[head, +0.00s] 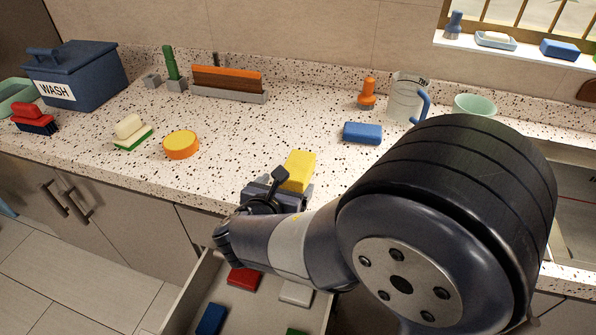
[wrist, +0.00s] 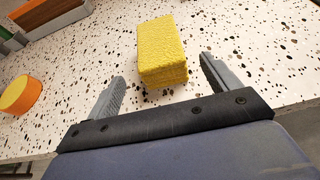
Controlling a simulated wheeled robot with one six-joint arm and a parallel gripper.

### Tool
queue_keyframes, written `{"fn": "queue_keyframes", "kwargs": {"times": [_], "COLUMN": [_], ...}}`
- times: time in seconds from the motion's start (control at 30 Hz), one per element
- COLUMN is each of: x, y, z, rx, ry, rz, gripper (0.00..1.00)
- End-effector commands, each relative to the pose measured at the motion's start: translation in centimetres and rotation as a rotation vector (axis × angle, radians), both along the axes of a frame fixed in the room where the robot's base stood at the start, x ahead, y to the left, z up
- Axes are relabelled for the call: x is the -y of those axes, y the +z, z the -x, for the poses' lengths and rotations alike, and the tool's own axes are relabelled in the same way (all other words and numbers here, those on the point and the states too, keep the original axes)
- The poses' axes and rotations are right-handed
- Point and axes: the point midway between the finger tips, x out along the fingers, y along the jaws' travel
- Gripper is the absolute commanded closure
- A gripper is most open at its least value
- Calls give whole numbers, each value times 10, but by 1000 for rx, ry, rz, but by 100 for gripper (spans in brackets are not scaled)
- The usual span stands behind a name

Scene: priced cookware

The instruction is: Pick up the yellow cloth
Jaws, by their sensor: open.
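The yellow cloth (head: 300,170) is a thick, block-shaped yellow piece near the front edge of the speckled counter. In the wrist view the yellow cloth (wrist: 161,50) lies just ahead of my gripper, roughly centred between the two fingers. My gripper (wrist: 166,78) is open and empty, with one finger on either side of the cloth's near end and gaps to both. In the head view my gripper (head: 289,187) is at the counter's front edge, partly hidden by my wrist. Whether the fingertips reach past the cloth's near face is hard to tell.
A blue block (head: 362,133) lies behind and right of the cloth, and an orange-yellow round (head: 181,145) to its left. A clear jug (head: 404,98) stands farther back. Below, an open drawer (head: 186,298) holds several coloured blocks. The counter around the cloth is clear.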

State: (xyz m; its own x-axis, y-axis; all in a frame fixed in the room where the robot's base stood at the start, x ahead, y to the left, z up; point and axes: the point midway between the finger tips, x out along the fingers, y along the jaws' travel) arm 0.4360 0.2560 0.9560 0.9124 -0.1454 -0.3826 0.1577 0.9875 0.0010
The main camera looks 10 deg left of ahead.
Motion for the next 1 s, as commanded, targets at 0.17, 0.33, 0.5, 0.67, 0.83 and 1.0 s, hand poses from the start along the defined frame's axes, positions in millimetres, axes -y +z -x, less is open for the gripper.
{"fn": "queue_keyframes", "kwargs": {"times": [0.17,0.33,0.5,0.67,0.83,1.0], "x": [4,7,13,14,14,14], "y": [-10,-13,-19,-26,-27,-27], "z": [-23,-34,-59,-75,-77,-77], "rx": [0,-1,-1,-1,0,0], "ry": [-3,-3,-4,-2,0,0], "rz": [1,1,3,1,1,1], "gripper": [16,16,16,16,16,22]}}
